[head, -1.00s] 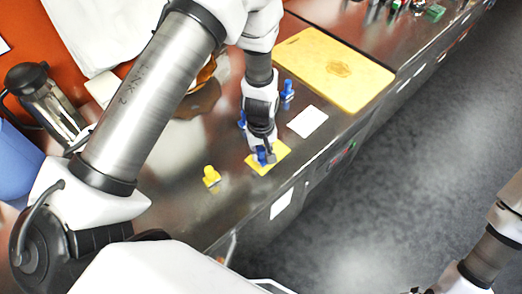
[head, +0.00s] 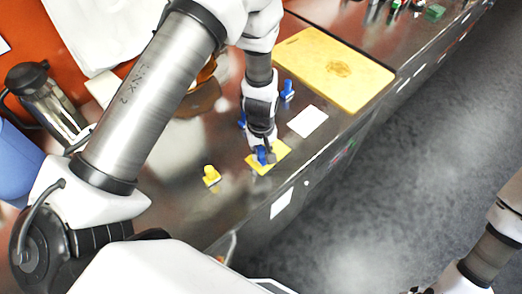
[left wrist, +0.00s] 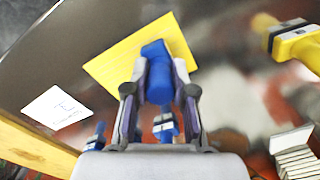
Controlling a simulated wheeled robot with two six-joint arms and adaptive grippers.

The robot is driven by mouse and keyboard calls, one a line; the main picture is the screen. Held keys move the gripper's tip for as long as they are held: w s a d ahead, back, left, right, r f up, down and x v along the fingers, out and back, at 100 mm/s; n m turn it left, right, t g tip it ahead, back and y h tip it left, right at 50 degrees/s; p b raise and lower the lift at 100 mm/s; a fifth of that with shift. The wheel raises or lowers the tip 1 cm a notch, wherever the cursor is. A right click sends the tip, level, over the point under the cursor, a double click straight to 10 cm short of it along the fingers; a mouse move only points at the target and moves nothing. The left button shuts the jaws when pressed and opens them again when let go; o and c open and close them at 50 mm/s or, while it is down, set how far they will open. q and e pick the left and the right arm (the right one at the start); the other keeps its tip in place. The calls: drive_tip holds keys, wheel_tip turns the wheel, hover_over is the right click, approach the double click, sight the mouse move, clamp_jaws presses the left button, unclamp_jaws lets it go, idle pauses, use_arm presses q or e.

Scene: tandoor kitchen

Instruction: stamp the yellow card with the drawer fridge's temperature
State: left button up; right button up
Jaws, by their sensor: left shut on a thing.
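The yellow card (head: 281,151) lies flat on the dark metal counter near its front edge; it also shows in the left wrist view (left wrist: 112,68). My left gripper (head: 264,156) is shut on a blue stamp (left wrist: 157,65), held over the card. Whether the stamp touches the card I cannot tell. A yellow stamp (head: 211,175) stands left of the card. Another blue stamp (head: 287,89) stands behind the white card, and one more (head: 242,119) is partly hidden behind my gripper. No temperature reading is legible.
A white card (head: 307,121) with writing lies right of the yellow card. A yellow cutting board (head: 335,72) lies farther back. A white label (head: 281,203) is on the counter front.

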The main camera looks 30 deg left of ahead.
use_arm(q)
wheel_tip(320, 180, up, 2)
drive_tip(key=shift+p, duration=1)
wheel_tip(320, 180, up, 5)
drive_tip(key=p, duration=0.4)
